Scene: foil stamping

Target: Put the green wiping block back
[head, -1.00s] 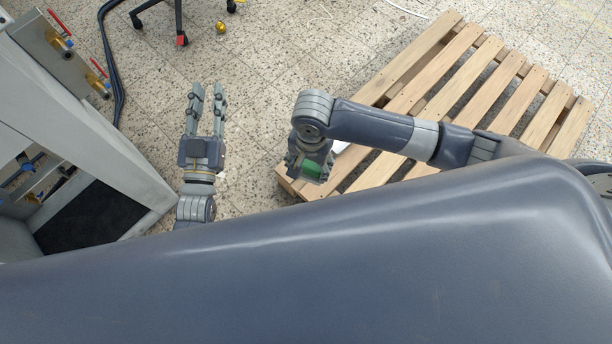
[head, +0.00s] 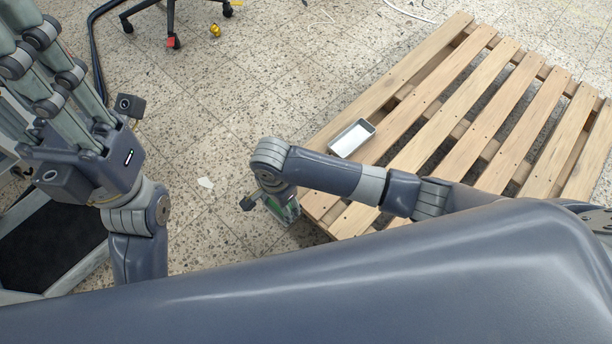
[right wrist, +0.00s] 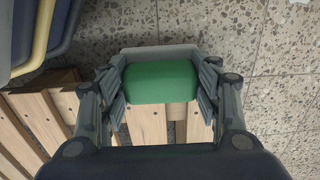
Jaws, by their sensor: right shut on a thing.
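The green wiping block (right wrist: 160,82) is held between the fingers of my right gripper (right wrist: 160,90) in the right wrist view, with a grey edge along its far side. In the head view, my right gripper (head: 284,208) hangs beside the pallet's near left corner, and only a little green of the block (head: 277,210) shows. My left gripper (head: 30,65) is close to the camera at the upper left, with a gap between its fingers and nothing seen in it; its tips are at the picture edge.
A small open metal tray (head: 352,138) sits on the wooden pallet (head: 470,110), near its left edge. A white scrap (head: 205,182) lies on the speckled floor. A chair base (head: 172,30) and a yellow ball (head: 215,30) are at the back.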

